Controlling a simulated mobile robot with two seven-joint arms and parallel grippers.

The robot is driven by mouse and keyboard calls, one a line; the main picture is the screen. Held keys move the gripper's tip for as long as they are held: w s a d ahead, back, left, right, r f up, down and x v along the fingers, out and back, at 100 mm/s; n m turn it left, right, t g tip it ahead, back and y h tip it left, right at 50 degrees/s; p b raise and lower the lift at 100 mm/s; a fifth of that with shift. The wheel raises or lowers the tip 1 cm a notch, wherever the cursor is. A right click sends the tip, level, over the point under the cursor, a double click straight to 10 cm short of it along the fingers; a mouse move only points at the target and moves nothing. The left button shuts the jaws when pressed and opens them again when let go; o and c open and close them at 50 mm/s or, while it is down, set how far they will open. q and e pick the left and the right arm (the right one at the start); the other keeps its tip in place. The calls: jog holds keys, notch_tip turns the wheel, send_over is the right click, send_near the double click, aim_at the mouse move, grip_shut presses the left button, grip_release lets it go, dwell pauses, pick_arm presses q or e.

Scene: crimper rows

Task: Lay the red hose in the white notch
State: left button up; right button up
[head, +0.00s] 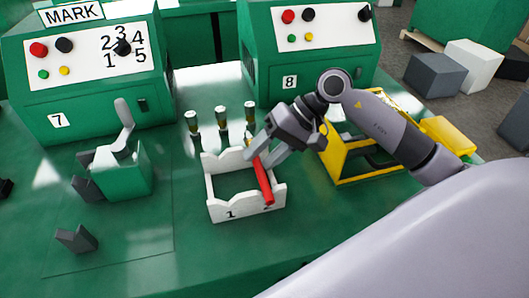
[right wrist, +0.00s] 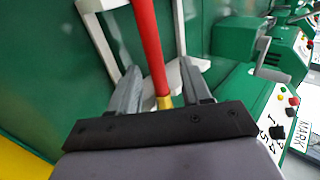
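The white notched rack (head: 211,198) stands on the green table, with the digits 1 and 2 on its front wall. The red hose (head: 263,182) spans the rack's right side from back to front, its front end over the front wall near the 2. I cannot tell how deep it sits in the notches. My right gripper (head: 263,154) is at the hose's far end. In the right wrist view, its fingers (right wrist: 160,80) stand apart on both sides of the hose (right wrist: 150,45) and its brass end (right wrist: 165,101), with a gap at the right finger. My left gripper is not in view.
A yellow frame crate (head: 345,180) is close on the right. A green crimper (head: 124,172) stands on the left. Machines 7 (head: 90,110) and 8 (head: 262,70) are behind. The table's front left is mostly clear.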

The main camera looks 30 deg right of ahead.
jog(key=shift+d+r, duration=0.15)
jog(key=shift+d, duration=0.05)
jog(key=b+v, duration=0.1)
jog(key=v, duration=0.5)
jog(key=shift+d+r, duration=0.15)
jog(key=shift+r, duration=0.2)
jog(key=shift+s, duration=0.1)
